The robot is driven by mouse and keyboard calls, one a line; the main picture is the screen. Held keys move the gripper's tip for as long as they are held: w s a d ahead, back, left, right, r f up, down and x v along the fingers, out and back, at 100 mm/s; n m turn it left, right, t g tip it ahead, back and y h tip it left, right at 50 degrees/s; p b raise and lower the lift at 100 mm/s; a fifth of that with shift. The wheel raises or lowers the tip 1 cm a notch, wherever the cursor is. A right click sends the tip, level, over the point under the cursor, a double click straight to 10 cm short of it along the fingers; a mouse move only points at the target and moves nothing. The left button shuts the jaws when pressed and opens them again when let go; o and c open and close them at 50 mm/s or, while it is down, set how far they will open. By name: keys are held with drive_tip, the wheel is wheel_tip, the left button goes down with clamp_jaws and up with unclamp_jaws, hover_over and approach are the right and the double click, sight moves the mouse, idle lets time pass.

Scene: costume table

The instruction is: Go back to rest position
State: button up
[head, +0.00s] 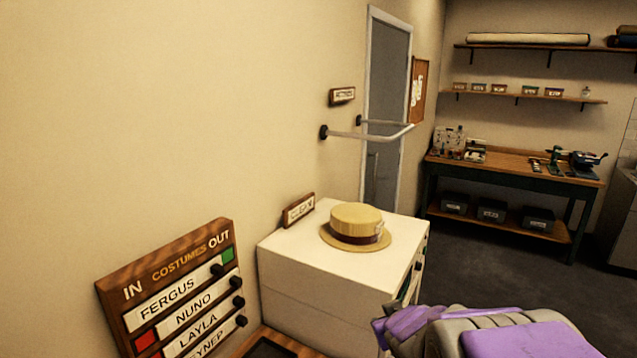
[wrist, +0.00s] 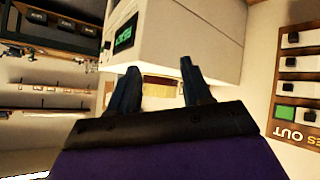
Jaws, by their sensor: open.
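My gripper (wrist: 155,85) shows in the wrist view with its two dark fingers spread apart and nothing between them. In the head view my purple and grey arm reaches in at the lower right, and the fingertips are not clearly seen there. The wrist picture is turned, with the white cabinet (wrist: 185,50) and its green-lit display (wrist: 126,34) beyond the fingers. The cabinet also stands in the middle of the head view (head: 325,300), to the left of my arm.
A straw hat (head: 356,224) with a dark band lies on the cabinet. A wooden costumes board (head: 170,285) with name strips stands at lower left. A wall rail (head: 370,134) juts out above the cabinet. A workbench (head: 515,170) stands at the back right, with open dark floor (head: 490,265) before it.

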drive_tip(key=s+d+f+m+g+h+b, duration=0.1)
drive_tip(key=s+d+f+m+g, duration=0.15)
drive_tip(key=s, duration=0.65)
drive_tip(key=s+d+f+m+g+h, duration=0.15)
drive_tip(key=s+g, duration=0.25)
drive_tip(key=s, duration=0.6)
drive_tip(key=s+a+g+y, duration=0.1)
drive_tip(key=s+a+g, duration=0.1)
drive_tip(key=s, duration=0.7)
drive_tip(key=s+a+f+g+y+b, duration=0.1)
drive_tip(key=s+a+g, duration=0.2)
drive_tip(key=s, duration=0.6)
drive_tip(key=shift+s+a+f+g+y, duration=0.15)
drive_tip(key=shift+s+f+g+y, duration=0.05)
drive_tip(key=shift+s+g+y, duration=0.15)
